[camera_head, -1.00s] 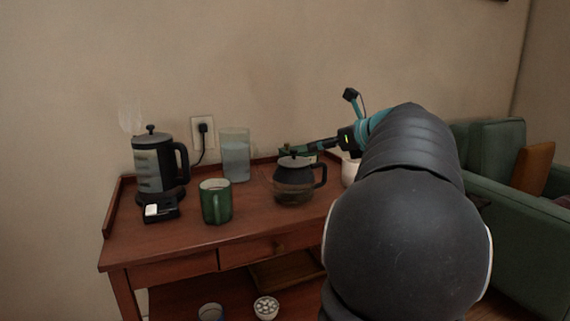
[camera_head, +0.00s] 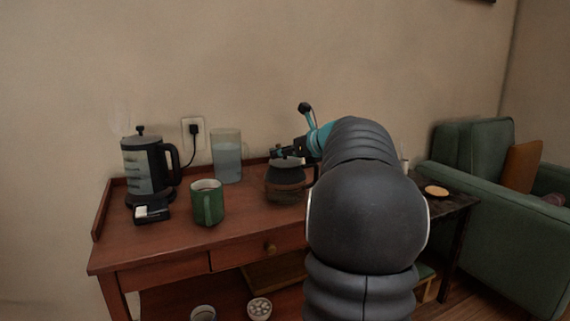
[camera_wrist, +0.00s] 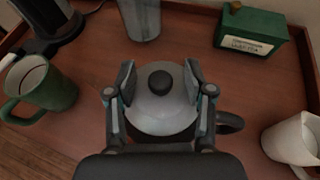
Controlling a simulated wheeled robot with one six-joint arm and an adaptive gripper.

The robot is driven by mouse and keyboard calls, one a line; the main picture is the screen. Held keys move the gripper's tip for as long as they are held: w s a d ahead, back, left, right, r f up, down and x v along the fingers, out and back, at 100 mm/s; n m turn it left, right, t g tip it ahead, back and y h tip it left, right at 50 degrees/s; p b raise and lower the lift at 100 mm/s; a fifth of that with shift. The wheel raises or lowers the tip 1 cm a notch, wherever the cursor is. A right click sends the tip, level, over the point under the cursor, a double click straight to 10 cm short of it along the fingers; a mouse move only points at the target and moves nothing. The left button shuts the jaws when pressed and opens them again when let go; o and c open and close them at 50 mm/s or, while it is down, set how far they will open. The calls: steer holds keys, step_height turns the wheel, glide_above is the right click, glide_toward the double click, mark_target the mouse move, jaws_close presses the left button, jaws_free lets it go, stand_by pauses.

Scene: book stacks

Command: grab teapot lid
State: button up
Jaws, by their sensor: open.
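The glass teapot (camera_head: 285,185) with a dark handle stands on the wooden cabinet top. In the wrist view its round grey lid (camera_wrist: 161,107) with a black knob (camera_wrist: 160,82) lies between my fingers. My gripper (camera_wrist: 159,85) is open, one finger on each side of the knob, and the fingers look apart from it. In the head view my gripper (camera_head: 283,152) is small and partly hidden at the lid, so its exact height over the lid cannot be told.
A green mug (camera_head: 207,203), a water jug (camera_head: 227,157) and a black-lidded kettle (camera_head: 147,170) stand left of the teapot. The wrist view shows a green tea box (camera_wrist: 250,32) and a white mug (camera_wrist: 292,139) at the right. Bare cabinet top (camera_head: 160,238) lies in front.

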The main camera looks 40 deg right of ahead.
jaws_close()
steer(key=shift+r, duration=0.1)
